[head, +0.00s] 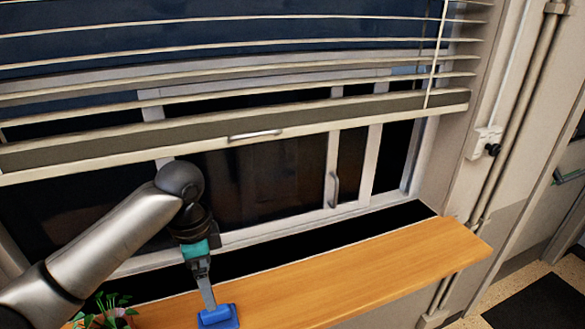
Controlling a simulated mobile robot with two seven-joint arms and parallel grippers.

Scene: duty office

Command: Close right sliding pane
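The window is behind the wooden sill, its upper part covered by the blind. A sliding pane (265,185) in a white frame fills the middle, with a small handle (333,190) on its right upright. Another white upright (371,165) stands further right, with a dark gap (392,157) between it and the window's right jamb. I cannot tell which upright belongs to which pane. My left gripper (207,285) points down in front of the pane's lower left, left of the handle and apart from it. Whether its fingers are open is unclear. My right gripper is not in view.
The blind's bottom rail (250,132) hangs across the window above the handle. A blue object (218,317) sits at my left gripper's tip, over the wooden sill (370,262). A plant (103,310) is at lower left. The sill's right part is clear.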

